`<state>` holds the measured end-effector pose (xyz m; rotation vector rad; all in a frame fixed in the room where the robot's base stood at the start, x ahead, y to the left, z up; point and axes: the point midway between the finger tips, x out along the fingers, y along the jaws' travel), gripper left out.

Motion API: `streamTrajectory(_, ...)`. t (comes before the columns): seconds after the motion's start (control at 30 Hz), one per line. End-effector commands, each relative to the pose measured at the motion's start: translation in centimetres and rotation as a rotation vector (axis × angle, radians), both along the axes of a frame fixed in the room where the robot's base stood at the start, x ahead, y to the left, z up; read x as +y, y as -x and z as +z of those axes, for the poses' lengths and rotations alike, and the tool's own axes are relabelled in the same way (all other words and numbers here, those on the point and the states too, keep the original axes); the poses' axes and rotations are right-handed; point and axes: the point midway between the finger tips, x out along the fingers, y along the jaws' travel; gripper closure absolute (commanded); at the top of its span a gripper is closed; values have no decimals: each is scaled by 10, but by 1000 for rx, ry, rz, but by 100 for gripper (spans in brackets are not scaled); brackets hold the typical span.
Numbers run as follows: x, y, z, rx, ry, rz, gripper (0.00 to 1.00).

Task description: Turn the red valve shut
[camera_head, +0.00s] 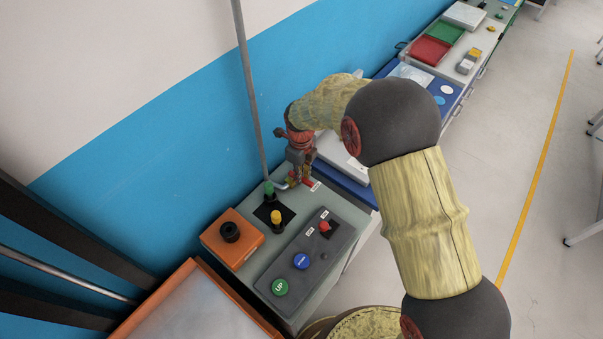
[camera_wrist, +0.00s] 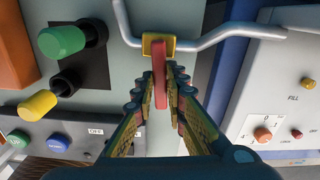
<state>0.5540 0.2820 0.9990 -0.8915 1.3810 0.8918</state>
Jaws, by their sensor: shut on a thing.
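The red valve handle (camera_wrist: 160,85) is a flat red lever on a yellow valve body (camera_wrist: 158,46). The body sits on a bent light-grey pipe (camera_wrist: 208,43). In the wrist view the lever points down the picture, across the pipe's line. My gripper (camera_wrist: 165,75) has one finger on each side of the lever and is shut on it. In the head view my gripper (camera_head: 298,180) points down at the far end of the grey panel. Small red parts show there, but the valve is mostly hidden by the gripper.
Green (camera_head: 269,188) and yellow (camera_head: 276,216) knobs stand close to the pipe. An orange box with a black knob (camera_head: 230,232) and a grey button box (camera_head: 322,248) sit nearer. A thin upright pole (camera_head: 247,80) and the blue wall are close behind. Clear floor lies to the right.

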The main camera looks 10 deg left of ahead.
Motion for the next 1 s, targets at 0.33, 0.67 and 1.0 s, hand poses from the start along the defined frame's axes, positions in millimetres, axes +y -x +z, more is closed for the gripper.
streamTrajectory(0.33,2,1,1,-3,-2,-110,100)
streamTrajectory(0.67,2,1,2,-3,-3,-126,100)
streamTrajectory(1.0,2,1,1,-2,-2,-125,76)
